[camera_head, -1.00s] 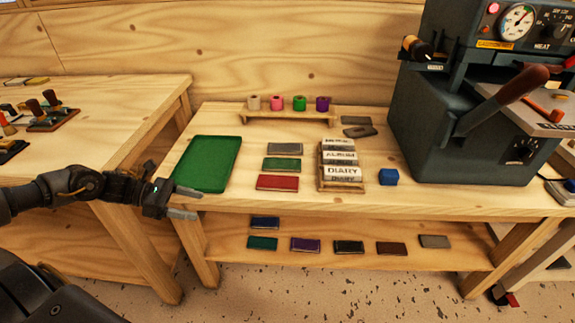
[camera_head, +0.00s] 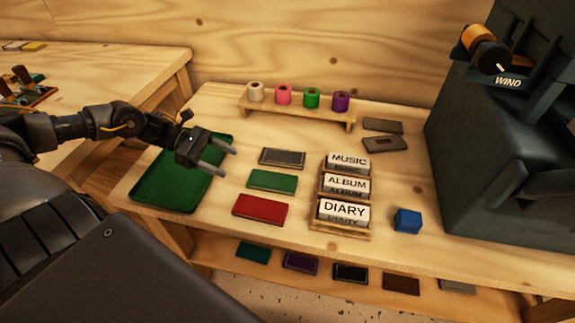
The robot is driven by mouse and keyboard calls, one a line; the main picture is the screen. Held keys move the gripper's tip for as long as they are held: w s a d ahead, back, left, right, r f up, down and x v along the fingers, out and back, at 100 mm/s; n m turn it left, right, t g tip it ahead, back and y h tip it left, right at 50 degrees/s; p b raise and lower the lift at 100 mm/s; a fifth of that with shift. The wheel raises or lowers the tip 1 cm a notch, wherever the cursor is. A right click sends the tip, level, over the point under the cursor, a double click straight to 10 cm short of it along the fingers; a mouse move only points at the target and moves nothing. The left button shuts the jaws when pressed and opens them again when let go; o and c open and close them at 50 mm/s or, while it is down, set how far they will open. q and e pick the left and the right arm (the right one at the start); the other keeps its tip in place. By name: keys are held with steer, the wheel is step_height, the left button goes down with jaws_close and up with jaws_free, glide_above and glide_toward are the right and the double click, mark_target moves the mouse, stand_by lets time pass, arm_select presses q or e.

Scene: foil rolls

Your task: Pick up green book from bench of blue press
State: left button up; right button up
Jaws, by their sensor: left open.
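A green book (camera_head: 272,181) lies flat on the bench top (camera_head: 385,233), between a red book (camera_head: 260,209) in front and a dark grey book (camera_head: 283,157) behind. The dark blue-grey press (camera_head: 490,150) stands at the right of the bench, partly cut off by the frame. My left gripper (camera_head: 228,163) is open and empty, its fingers pointing right, over the right side of the green tray (camera_head: 157,203) and to the left of the green book. It is apart from the book. My right gripper is not in view.
A label rack (camera_head: 339,233) and a blue cube (camera_head: 407,221) stand right of the books. A rack of foil rolls (camera_head: 300,110) is at the back. Two dark flat pieces (camera_head: 383,126) lie near the press. Several books, one teal-green (camera_head: 253,252), lie on the lower shelf.

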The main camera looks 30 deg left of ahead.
mark_target(267, 179)
arm_select(q)
steer(key=shift+w+r, duration=0.1)
steer(key=shift+w+d, duration=0.15)
steer(key=shift+d, duration=0.15)
steer(key=b+x, duration=0.1)
steer(key=x, duration=0.3)
steer(key=shift+d, duration=0.1)
steer(key=shift+w+d+f, duration=0.15)
steer(key=shift+d+f, duration=0.1)
steer(key=shift+d, duration=0.15)
steer(key=shift+s+p+x, duration=0.2)
steer(key=shift+p+x, duration=0.4)
steer(key=shift+x, duration=2)
steer(key=shift+f, duration=0.15)
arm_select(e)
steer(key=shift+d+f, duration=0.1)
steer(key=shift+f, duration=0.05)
arm_select(q)
steer(key=shift+c, duration=0.4)
steer(key=c, duration=0.7)
